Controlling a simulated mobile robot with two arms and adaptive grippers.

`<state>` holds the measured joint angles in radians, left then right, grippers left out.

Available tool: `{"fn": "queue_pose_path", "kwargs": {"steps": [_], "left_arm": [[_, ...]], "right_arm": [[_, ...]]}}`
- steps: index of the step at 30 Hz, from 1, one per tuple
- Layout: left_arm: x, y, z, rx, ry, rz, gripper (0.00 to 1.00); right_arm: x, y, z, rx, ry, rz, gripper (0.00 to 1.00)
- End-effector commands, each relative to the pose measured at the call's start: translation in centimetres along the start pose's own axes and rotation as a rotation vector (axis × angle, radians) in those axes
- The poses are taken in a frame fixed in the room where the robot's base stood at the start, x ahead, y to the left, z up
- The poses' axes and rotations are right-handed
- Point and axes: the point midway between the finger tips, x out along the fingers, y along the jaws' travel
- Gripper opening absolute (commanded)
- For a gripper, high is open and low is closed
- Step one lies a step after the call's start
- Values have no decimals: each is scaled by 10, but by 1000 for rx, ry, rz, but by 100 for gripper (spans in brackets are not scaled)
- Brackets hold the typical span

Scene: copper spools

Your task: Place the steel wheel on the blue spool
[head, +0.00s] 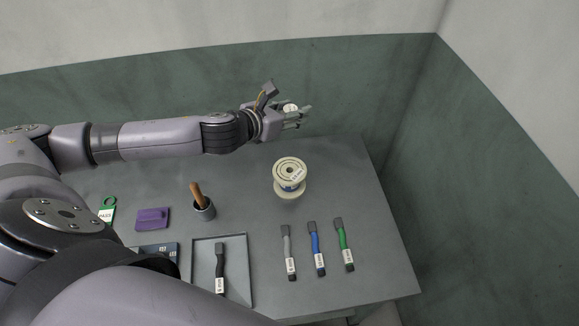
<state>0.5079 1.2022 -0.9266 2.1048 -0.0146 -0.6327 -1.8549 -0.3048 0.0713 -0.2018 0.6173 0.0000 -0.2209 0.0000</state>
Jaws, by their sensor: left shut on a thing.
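A cream spool (290,170) with a band of blue winding and a white label stands upright on the grey table, right of its middle. My left gripper (297,115) is beyond the spool in the head view, above the table's back edge and apart from the spool. It is shut on a small pale, rounded thing (291,107), mostly hidden by the fingers. I cannot tell from its look whether this is the steel wheel. No other steel wheel shows. My right gripper is not in view.
Grey, blue and green-handled tools (316,248) lie in front of the spool. A grey tray (238,263) holds a black-handled tool. A dark cup (204,210) with a wooden handle, a purple block (152,218) and a green PASS tag (107,210) are left. Table around the spool is clear.

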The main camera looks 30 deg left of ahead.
Motion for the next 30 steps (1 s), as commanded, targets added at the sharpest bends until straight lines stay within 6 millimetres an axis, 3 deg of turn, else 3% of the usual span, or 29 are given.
{"fn": "queue_pose_path", "kwargs": {"steps": [16, 25, 30], "left_arm": [[50, 2, -121, -6, 3, 2, 7], [62, 2, -150, -2, 0, 2, 7], [72, 2, -175, -4, 1, 1, 7]], "right_arm": [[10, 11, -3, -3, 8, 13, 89], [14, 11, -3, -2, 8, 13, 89], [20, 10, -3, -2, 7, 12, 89]]}}
